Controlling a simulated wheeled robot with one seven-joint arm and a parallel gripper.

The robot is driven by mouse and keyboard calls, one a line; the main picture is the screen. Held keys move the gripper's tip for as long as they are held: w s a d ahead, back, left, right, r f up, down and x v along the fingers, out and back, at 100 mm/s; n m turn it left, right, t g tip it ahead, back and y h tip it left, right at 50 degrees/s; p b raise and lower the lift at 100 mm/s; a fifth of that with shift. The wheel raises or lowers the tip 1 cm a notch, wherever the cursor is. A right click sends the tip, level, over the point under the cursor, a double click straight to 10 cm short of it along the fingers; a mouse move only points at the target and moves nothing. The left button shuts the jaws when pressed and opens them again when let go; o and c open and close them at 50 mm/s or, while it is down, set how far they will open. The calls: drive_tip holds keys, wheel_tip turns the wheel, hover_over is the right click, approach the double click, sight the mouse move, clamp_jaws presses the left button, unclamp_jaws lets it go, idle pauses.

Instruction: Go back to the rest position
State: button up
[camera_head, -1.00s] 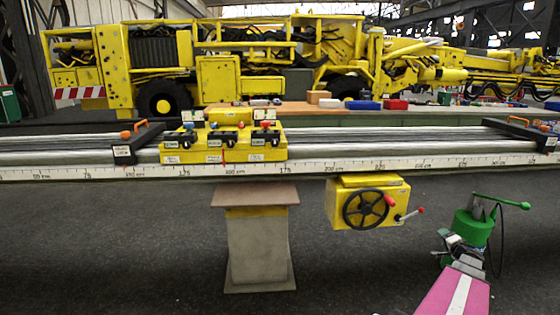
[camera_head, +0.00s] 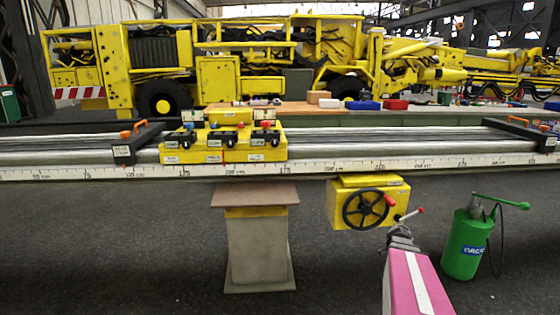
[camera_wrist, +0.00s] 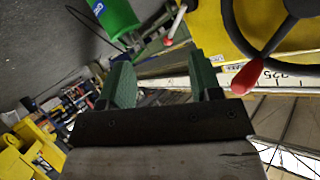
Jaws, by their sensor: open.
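My gripper shows in the wrist view (camera_wrist: 163,85) with its two green-padded fingers apart and nothing between them. In the head view my pink arm (camera_head: 413,285) rises from the bottom edge, and its end (camera_head: 401,238) is just below the yellow box with the black handwheel (camera_head: 366,208). The handwheel has a red knob, and a red-tipped lever (camera_head: 410,214) sticks out at the box's right side, close above my arm's end. The wheel and its red knob (camera_wrist: 247,76) also show at the right in the wrist view. Whether my gripper touches the lever cannot be told.
A long rail with a centimetre scale (camera_head: 330,168) crosses the view, carrying a yellow valve block (camera_head: 222,154) and black end clamps. A green pump canister (camera_head: 464,245) stands right of my arm. A grey pedestal (camera_head: 257,250) stands left. The floor between is clear.

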drive_tip(key=s+a+f+n+g+y, duration=0.1)
drive_tip(key=s+a+n+g+y, duration=0.1)
drive_tip(key=s+a, duration=0.4)
drive_tip(key=s+a+f+n+g+y, duration=0.1)
drive_tip(key=s+a+n+g, duration=0.3)
drive_tip(key=a, duration=1.2)
drive_tip(key=s+a+f+n+g+y, duration=0.1)
drive_tip(key=s+a+n+g+y, duration=0.2)
drive_tip(key=s+a, duration=0.5)
drive_tip(key=a+n+g, duration=0.1)
drive_tip(key=a+n, duration=0.1)
drive_tip(key=a, duration=0.1)
drive_tip(key=shift+s+a+y, duration=0.15)
drive_tip(key=shift+a+y, duration=0.15)
